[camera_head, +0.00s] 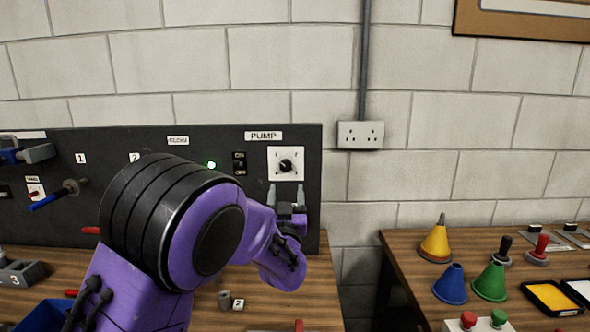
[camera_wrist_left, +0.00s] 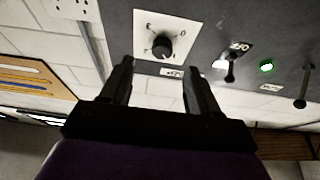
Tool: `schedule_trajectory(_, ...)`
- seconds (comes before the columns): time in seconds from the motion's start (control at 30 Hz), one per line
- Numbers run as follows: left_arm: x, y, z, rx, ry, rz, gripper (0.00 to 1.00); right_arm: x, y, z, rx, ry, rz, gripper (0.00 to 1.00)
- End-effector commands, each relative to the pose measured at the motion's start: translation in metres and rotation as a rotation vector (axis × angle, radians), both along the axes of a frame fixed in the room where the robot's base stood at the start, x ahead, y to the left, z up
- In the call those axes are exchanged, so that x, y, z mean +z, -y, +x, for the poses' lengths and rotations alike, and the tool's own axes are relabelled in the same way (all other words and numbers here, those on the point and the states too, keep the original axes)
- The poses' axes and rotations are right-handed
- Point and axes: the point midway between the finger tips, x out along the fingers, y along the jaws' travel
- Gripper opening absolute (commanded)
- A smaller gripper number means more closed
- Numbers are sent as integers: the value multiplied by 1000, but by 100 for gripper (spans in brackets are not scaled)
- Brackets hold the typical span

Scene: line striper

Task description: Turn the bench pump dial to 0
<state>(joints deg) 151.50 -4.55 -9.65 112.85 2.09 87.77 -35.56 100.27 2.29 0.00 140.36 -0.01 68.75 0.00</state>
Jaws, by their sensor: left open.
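The pump dial (camera_head: 286,166) is a round black knob on a white square plate, on the dark panel under the PUMP label (camera_head: 263,135). The plate's numbers are too small to read surely, and I cannot tell which one the knob points at. In the left wrist view the dial (camera_wrist_left: 162,47) appears upside down. My left gripper (camera_head: 286,188) is open and empty just below the dial. In the wrist view its two fingers (camera_wrist_left: 158,68) stand apart, with the knob beyond their tips, roughly between them. My right gripper is not in view.
A black ON/OFF switch (camera_head: 239,163) and a lit green lamp (camera_head: 211,165) sit left of the dial. A blue-handled lever (camera_head: 54,196) juts out farther left. Coloured cones (camera_head: 436,243) and buttons stand on the right table. The wall right of the panel holds a socket (camera_head: 361,135).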

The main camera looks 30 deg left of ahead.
Motion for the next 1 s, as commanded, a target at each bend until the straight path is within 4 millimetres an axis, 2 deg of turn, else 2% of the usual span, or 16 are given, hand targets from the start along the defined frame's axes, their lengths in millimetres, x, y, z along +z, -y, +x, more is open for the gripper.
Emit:
schedule_trajectory(0.03, 9, -7, 10, 2, 1, -2, 61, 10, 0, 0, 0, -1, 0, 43)
schedule_trajectory(0.1, 14, -15, 26, 3, -2, -1, 61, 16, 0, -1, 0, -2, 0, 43)
schedule_trajectory(0.3, 25, -33, 62, 0, -6, -1, 61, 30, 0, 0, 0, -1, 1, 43)
schedule_trajectory(0.43, 27, -38, 73, -1, -7, 0, 61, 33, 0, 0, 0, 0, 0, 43)
schedule_trajectory(0.7, 27, -39, 75, -3, -7, 1, 61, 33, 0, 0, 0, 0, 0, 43)
schedule_trajectory(0.73, 27, -39, 75, -3, -7, 1, 55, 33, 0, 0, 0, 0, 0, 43)
schedule_trajectory(0.8, 27, -39, 75, -3, -7, 1, 32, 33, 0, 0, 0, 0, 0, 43)
schedule_trajectory(0.9, 27, -38, 75, -3, -7, 1, 5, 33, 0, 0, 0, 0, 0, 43)
schedule_trajectory(1.0, 27, -38, 75, -3, -7, 1, 5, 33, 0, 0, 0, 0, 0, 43)
